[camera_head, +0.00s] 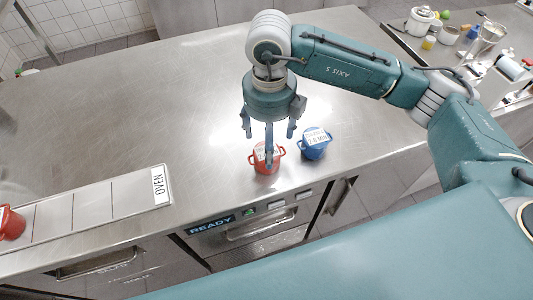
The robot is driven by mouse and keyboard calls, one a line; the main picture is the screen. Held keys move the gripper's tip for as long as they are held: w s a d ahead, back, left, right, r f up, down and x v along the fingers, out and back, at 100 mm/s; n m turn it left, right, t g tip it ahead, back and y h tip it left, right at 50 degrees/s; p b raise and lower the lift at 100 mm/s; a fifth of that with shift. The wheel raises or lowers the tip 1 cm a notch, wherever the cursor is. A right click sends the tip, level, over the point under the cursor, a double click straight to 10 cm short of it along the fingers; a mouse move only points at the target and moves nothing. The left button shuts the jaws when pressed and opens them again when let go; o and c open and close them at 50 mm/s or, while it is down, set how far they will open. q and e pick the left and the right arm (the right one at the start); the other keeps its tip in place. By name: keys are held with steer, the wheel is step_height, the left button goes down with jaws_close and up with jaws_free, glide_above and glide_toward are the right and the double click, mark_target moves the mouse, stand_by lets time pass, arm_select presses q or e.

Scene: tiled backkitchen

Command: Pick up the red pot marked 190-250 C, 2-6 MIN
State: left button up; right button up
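A red pot (263,160) with side handles and a white label stands on the steel counter near its front edge. Its label is partly covered by a gripper finger and too small to read. My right gripper (268,138) hangs pointing down over this pot, its fingers spread and nothing held between them. One finger overlaps the pot in the picture; whether it touches cannot be told. A second red pot (10,224) is cut off at the left edge, its marking unreadable. My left gripper is not in view.
A blue pot (315,146) with a small-print label stands close to the right of the middle red pot. A strip marked OVEN (92,206) lies at the left. An appliance front reading READY (212,225) is below. The counter (130,100) behind is clear.

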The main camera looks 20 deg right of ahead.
step_height(320, 180, down, 2)
steer(key=f+p, duration=0.2)
steer(key=f, duration=0.1)
steer(key=f+p, duration=0.1)
steer(key=shift+w+a+f, duration=0.1)
steer(key=shift+a+f, duration=0.15)
steer(key=shift+f, duration=0.5)
steer(key=c, duration=1.5)
